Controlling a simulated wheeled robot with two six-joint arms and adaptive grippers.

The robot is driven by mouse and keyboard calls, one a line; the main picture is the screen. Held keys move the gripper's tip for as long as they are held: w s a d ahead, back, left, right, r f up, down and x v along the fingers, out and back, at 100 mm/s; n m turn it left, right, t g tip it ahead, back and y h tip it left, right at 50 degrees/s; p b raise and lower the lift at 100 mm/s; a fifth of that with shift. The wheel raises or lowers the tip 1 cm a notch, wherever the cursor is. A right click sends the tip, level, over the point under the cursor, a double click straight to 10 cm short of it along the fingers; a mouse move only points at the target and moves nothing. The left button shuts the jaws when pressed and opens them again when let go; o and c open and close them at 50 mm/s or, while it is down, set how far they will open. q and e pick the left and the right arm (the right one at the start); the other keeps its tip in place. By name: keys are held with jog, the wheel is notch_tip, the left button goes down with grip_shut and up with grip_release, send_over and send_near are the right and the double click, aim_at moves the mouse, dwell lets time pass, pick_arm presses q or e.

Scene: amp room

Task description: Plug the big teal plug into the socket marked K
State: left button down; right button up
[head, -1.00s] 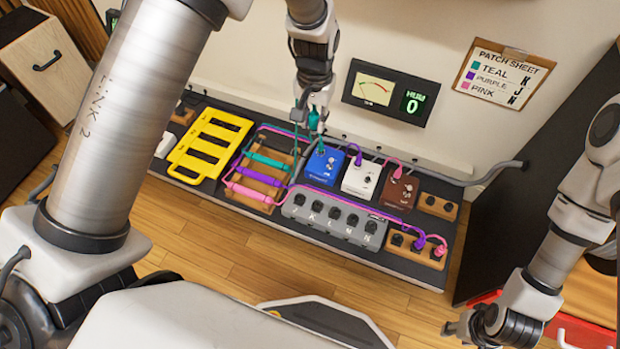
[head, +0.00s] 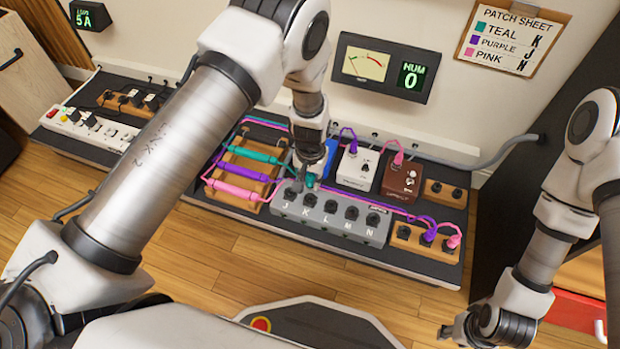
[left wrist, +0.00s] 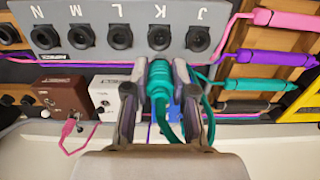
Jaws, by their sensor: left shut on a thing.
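My left gripper (head: 303,183) is shut on the big teal plug (left wrist: 160,88), just behind the grey socket box (head: 335,214). In the left wrist view the plug lies between the two fingers (left wrist: 158,100), its cable trailing back toward the wrist. Its front end points at the box and lines up with the socket marked K (left wrist: 158,38), with a small gap between plug and socket. In the head view the gripper hides most of the plug. My right gripper (head: 455,330) is low at the right, away from the board; its jaws are unclear.
Blue, white (head: 357,168) and brown (head: 401,180) pedals stand behind the box. A wooden cable rack (head: 240,185) is left of it. A wooden block (head: 426,243) with purple and pink plugs is at its right. The patch sheet (head: 507,42) pairs teal with K.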

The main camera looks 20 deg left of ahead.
aim_at(310, 189)
pick_arm(q)
jog(key=shift+f+b, duration=2.7)
jog(key=shift+f, duration=0.65)
jog(key=c, duration=0.9)
grip_release()
notch_tip(310, 189, up, 12)
jog(key=shift+d, duration=0.1)
